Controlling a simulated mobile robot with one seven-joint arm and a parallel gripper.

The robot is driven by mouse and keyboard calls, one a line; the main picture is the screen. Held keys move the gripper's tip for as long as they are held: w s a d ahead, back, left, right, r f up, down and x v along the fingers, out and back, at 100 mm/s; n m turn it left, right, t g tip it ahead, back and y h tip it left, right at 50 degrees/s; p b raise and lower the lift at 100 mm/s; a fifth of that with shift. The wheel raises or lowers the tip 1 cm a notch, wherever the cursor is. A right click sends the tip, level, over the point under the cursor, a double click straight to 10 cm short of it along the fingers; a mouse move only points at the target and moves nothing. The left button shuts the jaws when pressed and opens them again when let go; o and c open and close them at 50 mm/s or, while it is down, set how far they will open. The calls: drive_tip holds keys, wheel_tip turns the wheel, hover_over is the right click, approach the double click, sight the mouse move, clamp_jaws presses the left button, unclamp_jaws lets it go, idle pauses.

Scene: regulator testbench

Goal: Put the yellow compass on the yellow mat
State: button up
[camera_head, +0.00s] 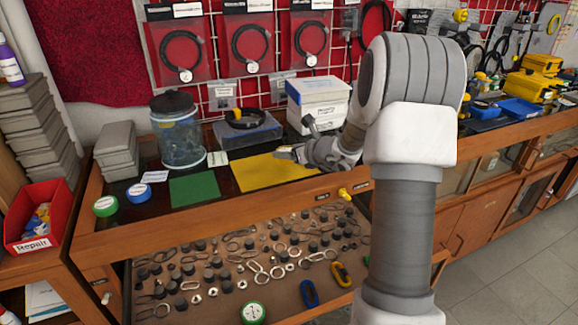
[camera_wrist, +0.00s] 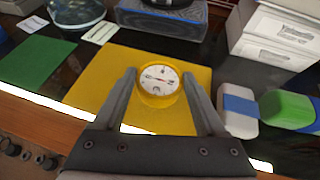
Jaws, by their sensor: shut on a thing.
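The yellow compass (camera_wrist: 158,82) has a white dial and a yellow rim. In the wrist view it sits between the two fingers of my gripper (camera_wrist: 159,78), which is shut on it, dial facing the camera. The yellow mat (camera_wrist: 98,82) lies behind and below it in that view. I cannot tell whether the compass touches the mat.
A green mat (camera_head: 194,190) lies left of the yellow one. A glass jar (camera_head: 178,138), a blue-grey case (camera_head: 240,134) and a white box (camera_head: 318,100) stand behind. Blue (camera_wrist: 240,108) and green (camera_wrist: 288,108) items lie to the right. An open drawer of parts (camera_head: 228,300) is below.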

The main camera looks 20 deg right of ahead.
sight(290, 162)
drive_tip(key=shift+f+b, duration=0.55)
drive_tip(key=shift+f, duration=1.4)
drive_tip(key=shift+f, duration=0.2)
drive_tip(key=o, duration=1.3)
drive_tip(key=shift+r, duration=0.2)
drive_tip(key=shift+s+r, duration=0.2)
drive_tip(key=p+v, duration=0.1)
drive_tip(key=v, duration=1)
drive_tip(key=shift+s+d+p, duration=0.1)
drive_tip(key=shift+s+p, duration=0.1)
drive_tip(key=shift+p, duration=0.1)
